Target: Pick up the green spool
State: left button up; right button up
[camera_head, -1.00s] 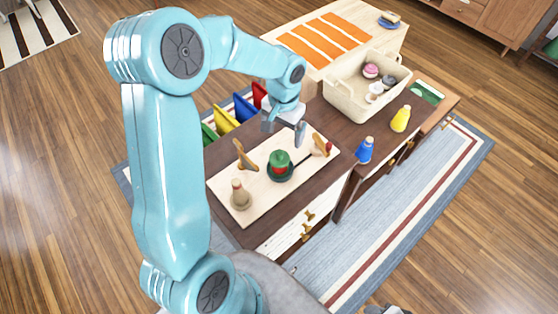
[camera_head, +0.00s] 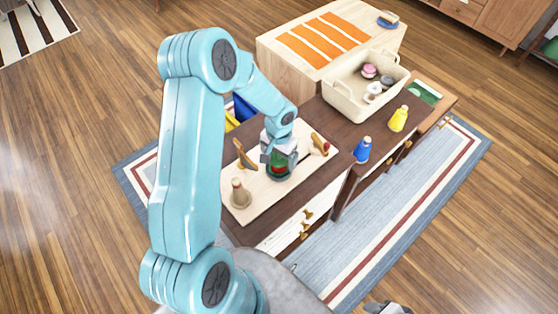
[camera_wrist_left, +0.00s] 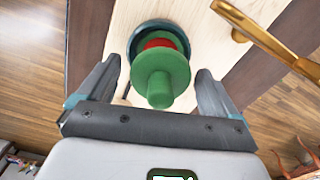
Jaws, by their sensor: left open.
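The green spool (camera_wrist_left: 162,72) has a knob on top and a red band around its middle. It stands on a dark round base on a pale wooden board (camera_head: 240,207). In the head view the spool (camera_head: 278,174) is partly hidden by my left gripper (camera_head: 279,155), which is over it. In the left wrist view my left gripper (camera_wrist_left: 153,92) is open, with one finger on each side of the spool and gaps showing between. A grey piece, perhaps my right gripper (camera_head: 386,308), is cut off at the bottom edge.
A beige peg (camera_head: 240,195) and gold brackets (camera_head: 244,155) stand on the board near the spool. A blue bottle (camera_head: 362,150), yellow bottle (camera_head: 398,119) and cream basket (camera_head: 341,97) with round items are to the right. A wooden chest stands behind.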

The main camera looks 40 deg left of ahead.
pick_arm(q)
jog(key=shift+s+r, duration=0.1)
jog(key=shift+c, duration=0.9)
jog(key=c, duration=1.1)
